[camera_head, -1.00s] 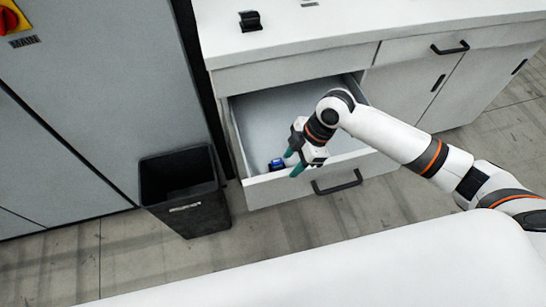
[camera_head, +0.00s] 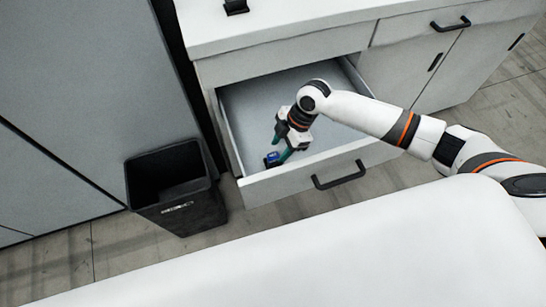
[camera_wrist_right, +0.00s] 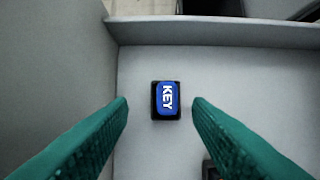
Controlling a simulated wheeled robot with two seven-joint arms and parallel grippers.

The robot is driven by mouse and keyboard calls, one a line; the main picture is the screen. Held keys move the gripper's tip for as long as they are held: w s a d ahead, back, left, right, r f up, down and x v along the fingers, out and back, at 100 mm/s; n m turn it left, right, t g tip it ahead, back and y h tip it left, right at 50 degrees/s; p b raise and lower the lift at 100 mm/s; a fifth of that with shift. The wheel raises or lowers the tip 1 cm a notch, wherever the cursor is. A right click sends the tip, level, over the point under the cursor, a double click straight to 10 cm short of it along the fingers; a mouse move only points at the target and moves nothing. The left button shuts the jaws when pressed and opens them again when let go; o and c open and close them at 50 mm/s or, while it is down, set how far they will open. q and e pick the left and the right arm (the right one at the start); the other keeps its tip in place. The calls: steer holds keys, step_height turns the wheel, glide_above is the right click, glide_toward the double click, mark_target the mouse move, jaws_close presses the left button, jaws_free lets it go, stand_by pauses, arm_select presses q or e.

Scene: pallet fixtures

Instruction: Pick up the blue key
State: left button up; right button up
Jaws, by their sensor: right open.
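The blue key (camera_head: 272,158) is a small block with a blue top and a black edge. It lies in the open drawer (camera_head: 225,130), near the front left corner. In the right wrist view the blue key (camera_wrist_right: 166,99) shows white letters "KEY" and sits between the two green fingers, with a gap on each side. My right gripper (camera_head: 281,147) is open and empty, reaching down into the drawer right beside the key. My left gripper is not in view.
A black bin (camera_head: 175,190) stands on the floor left of the drawer. The drawer's front has a dark handle (camera_head: 340,176). The white counter (camera_head: 300,18) overhangs the drawer's back. A dark object (camera_wrist_right: 210,170) shows partly behind the right finger in the wrist view.

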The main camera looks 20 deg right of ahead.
mark_target(273, 155)
steer(key=shift+w+p+x, duration=0.2)
steer(key=shift+p+x, duration=0.1)
steer(key=shift+x, duration=1.1)
steer(key=shift+w+p+x, duration=0.2)
steer(key=shift+p+x, duration=0.1)
steer(key=shift+x, duration=1.05)
jaws_close()
